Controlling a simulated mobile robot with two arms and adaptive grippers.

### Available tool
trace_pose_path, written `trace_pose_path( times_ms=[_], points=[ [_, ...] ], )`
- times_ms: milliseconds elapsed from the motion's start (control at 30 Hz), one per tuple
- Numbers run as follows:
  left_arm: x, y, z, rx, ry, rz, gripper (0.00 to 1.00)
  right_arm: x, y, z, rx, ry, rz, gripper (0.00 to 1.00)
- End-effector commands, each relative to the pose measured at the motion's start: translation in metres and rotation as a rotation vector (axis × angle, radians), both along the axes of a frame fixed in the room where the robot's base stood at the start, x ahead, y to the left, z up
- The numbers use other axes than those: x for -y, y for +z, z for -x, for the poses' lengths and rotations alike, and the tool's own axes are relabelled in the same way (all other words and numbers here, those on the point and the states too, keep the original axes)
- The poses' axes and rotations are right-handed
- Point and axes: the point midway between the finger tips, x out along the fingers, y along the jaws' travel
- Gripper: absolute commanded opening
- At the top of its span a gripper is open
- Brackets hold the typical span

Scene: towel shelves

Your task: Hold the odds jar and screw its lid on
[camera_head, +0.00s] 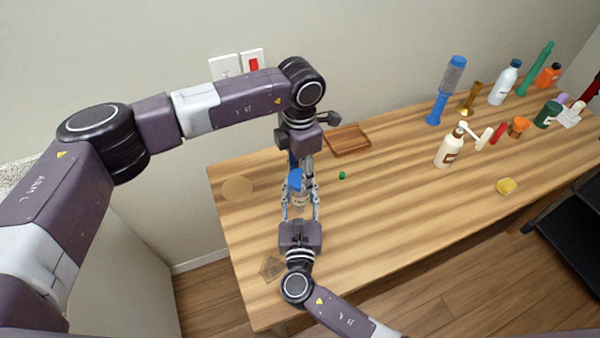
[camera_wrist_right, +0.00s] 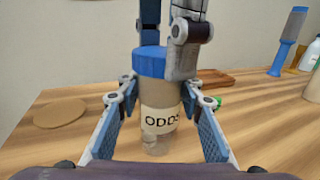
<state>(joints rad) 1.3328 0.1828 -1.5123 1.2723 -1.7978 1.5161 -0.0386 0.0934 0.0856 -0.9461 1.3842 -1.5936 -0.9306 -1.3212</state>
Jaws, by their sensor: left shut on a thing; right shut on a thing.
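The odds jar (camera_wrist_right: 160,110) stands upright on the table, a tan jar with a cream label reading "ODDS"; in the head view (camera_head: 300,199) the grippers partly cover it. Its blue lid (camera_wrist_right: 150,61) sits on the jar's mouth and also shows in the head view (camera_head: 295,180). How tight it is cannot be told. My right gripper (camera_head: 300,196) is shut on the jar's body, one finger on each side. My left gripper (camera_head: 299,168) points down from above and is shut on the lid, its fingers (camera_wrist_right: 170,66) hiding part of it.
A wooden tray (camera_head: 348,140), a small green object (camera_head: 342,175) and a round tan mat (camera_head: 237,188) lie near the jar. A white pump bottle (camera_head: 449,148), a blue brush (camera_head: 440,100) and several bottles stand to the right. The front middle of the table is clear.

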Motion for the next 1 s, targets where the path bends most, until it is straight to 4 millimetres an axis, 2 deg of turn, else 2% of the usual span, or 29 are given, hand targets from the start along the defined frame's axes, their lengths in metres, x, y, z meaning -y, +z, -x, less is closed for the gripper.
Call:
trace_pose_path(
  times_ms=[100, 233, 267, 433, 767, 867, 1000],
  points=[
    [-0.001, 0.0, -0.001, 0.002, -0.168, -0.001, 0.13, 0.0, 0.0, 0.0, 0.0, -0.001, 0.0, 0.0],
    [0.0, 0.0, -0.001, 0.001, -0.155, 0.0, 0.13, 0.0, 0.0, 0.0, 0.0, -0.001, 0.0, 0.0],
    [0.0, 0.0, -0.001, 0.001, -0.154, 0.0, 0.43, 0.0, 0.0, 0.0, 0.0, -0.001, 0.0, 0.0],
    [0.0, 0.0, -0.001, 0.001, -0.152, 0.0, 0.62, 0.0, 0.0, 0.0, 0.0, -0.001, 0.0, 0.0],
    [0.0, 0.002, -0.001, 0.001, -0.152, 0.0, 0.63, 0.0, 0.0, 0.0, 0.0, 0.0, 0.0, 0.0],
    [0.0, 0.012, -0.001, 0.002, -0.151, 0.0, 0.63, 0.0, 0.0, 0.0, 0.0, 0.0, 0.0, 0.0],
    [0.0, 0.039, -0.002, 0.005, -0.151, 0.0, 0.63, 0.0, 0.0, 0.0, 0.0, 0.0, 0.0, 0.0]
  ],
)
